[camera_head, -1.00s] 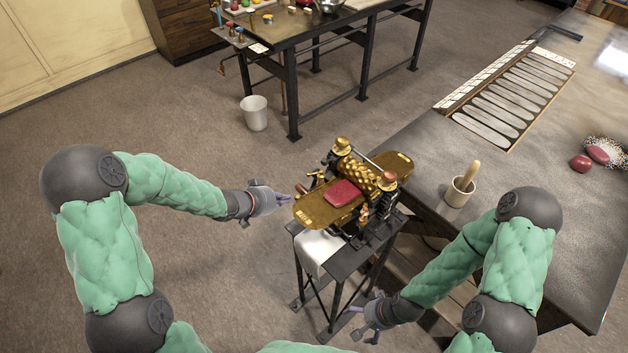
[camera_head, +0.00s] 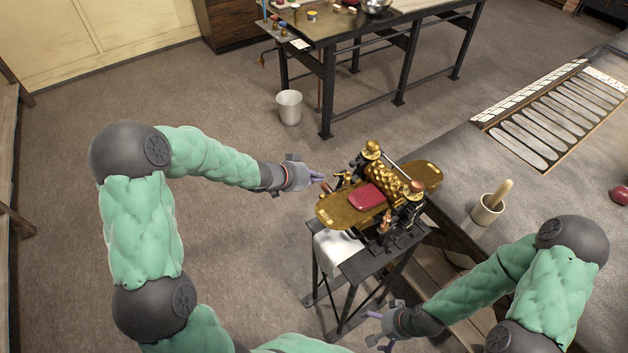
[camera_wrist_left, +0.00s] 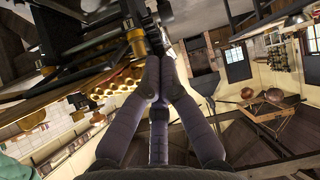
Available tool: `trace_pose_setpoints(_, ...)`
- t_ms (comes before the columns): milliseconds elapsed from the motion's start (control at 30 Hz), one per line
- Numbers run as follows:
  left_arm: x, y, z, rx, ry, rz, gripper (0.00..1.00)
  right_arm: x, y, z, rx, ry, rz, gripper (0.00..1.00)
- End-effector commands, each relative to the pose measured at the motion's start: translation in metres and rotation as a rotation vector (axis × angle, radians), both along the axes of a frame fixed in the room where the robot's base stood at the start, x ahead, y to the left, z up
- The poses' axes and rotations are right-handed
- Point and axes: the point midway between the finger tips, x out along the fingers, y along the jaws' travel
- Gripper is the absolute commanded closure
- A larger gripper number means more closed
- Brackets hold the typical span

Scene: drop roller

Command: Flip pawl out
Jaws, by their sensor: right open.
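The brass drop roller machine (camera_head: 391,182) stands on a black metal stand, with a red slab (camera_head: 366,196) on its brass plate (camera_head: 337,212). My left gripper (camera_head: 321,176) is at the machine's left side, its fingertips close to small fittings there. In the left wrist view its fingers (camera_wrist_left: 157,72) come together just below a dark and brass part (camera_wrist_left: 152,38) of the machine. I see nothing clearly held, and contact cannot be told. The pawl cannot be made out. My right gripper (camera_head: 376,328) is open and empty, low and in front of the stand.
A dark worktable (camera_head: 455,170) stands right of the machine, with a mortar and pestle (camera_head: 488,208) and a slotted tray (camera_head: 540,125). Another table (camera_head: 360,40) and a white bin (camera_head: 289,107) are behind. The floor left of the machine is clear.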

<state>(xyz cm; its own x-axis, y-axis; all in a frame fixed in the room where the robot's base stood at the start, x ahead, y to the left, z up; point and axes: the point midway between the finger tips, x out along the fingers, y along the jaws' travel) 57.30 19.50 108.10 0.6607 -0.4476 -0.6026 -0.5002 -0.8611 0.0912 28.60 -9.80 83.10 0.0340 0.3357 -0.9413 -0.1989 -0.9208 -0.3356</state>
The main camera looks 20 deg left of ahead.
Motion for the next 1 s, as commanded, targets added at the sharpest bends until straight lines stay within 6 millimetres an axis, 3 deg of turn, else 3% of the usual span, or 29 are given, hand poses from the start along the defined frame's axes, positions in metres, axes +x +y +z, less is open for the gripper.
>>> trace_pose_setpoints(33,0.007,-0.005,-0.010,0.001,0.002,-0.002,1.00,0.000,0.000,-0.006,0.000,0.000,0.000,0.00)
trace_pose_setpoints(400,0.048,-0.033,-0.047,0.001,0.001,-0.001,1.00,0.000,0.000,-0.025,0.000,0.000,0.000,0.00)
trace_pose_setpoints(700,0.021,-0.018,-0.062,0.000,0.000,0.002,1.00,0.000,0.000,-0.035,0.000,0.000,0.000,0.00)
trace_pose_setpoints(1000,0.016,-0.016,-0.064,0.000,0.000,0.000,1.00,0.000,0.000,-0.036,0.000,0.000,0.000,0.00)
